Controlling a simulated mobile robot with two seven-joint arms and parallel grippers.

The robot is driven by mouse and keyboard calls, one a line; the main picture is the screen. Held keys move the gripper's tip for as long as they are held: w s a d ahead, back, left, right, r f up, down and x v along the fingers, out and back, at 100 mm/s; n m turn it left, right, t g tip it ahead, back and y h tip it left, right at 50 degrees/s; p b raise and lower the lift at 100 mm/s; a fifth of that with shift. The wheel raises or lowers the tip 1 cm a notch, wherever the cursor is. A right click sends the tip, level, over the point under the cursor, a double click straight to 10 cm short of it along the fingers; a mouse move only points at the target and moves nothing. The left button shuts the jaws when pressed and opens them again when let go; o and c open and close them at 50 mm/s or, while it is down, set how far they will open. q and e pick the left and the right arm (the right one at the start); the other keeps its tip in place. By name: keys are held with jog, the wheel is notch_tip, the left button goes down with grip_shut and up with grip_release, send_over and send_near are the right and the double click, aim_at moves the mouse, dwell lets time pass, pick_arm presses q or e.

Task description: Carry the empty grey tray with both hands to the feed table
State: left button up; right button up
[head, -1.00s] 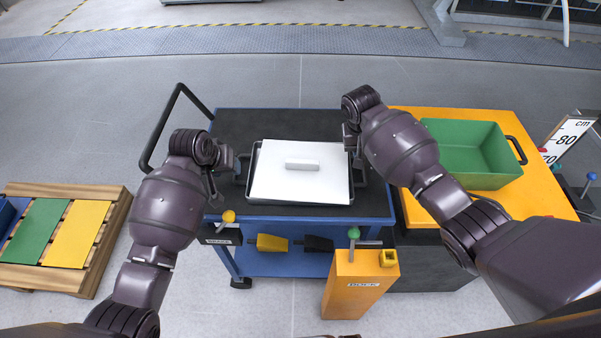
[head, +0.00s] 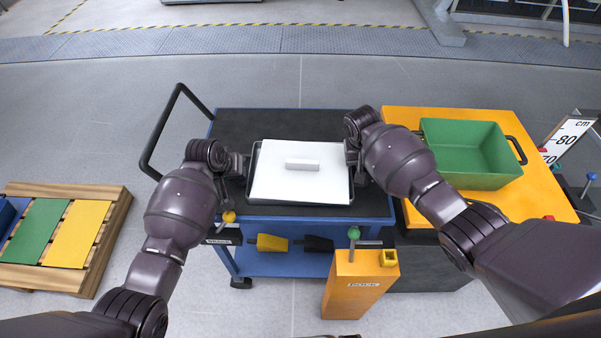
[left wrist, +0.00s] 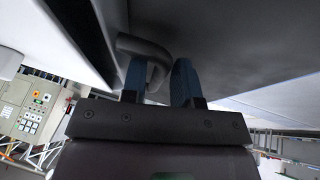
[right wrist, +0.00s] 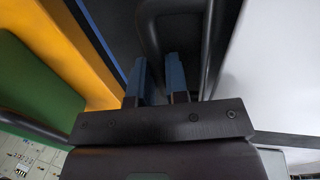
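The grey tray (head: 351,190) lies on the dark top of a blue cart, in the middle of the head view. It is not bare: a white sheet or slab (head: 300,185) covers its inside, with a small pale bar (head: 302,164) on top. My left gripper (left wrist: 158,80) is at the left end handle (left wrist: 143,48); its fingers stand apart with the bent handle between them. My right gripper (right wrist: 158,78) is at the right end handle (right wrist: 150,28), whose bar runs between the fingers; whether they grip it is unclear. In the head view, my wrists partly hide both handles.
The blue cart (head: 270,118) has a push bar (head: 165,125) at left. A yellow table (head: 400,115) with a green bin (head: 460,182) adjoins it at right. An orange post (head: 360,285) stands in front. A wooden pallet (head: 110,225) lies at left.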

pick_arm(q)
grip_shut()
pick_arm(e)
grip_shut()
pick_arm(q)
jog(key=shift+r, duration=0.2)
pick_arm(e)
jog(key=shift+w+r, duration=0.1)
jog(key=shift+r, duration=0.1)
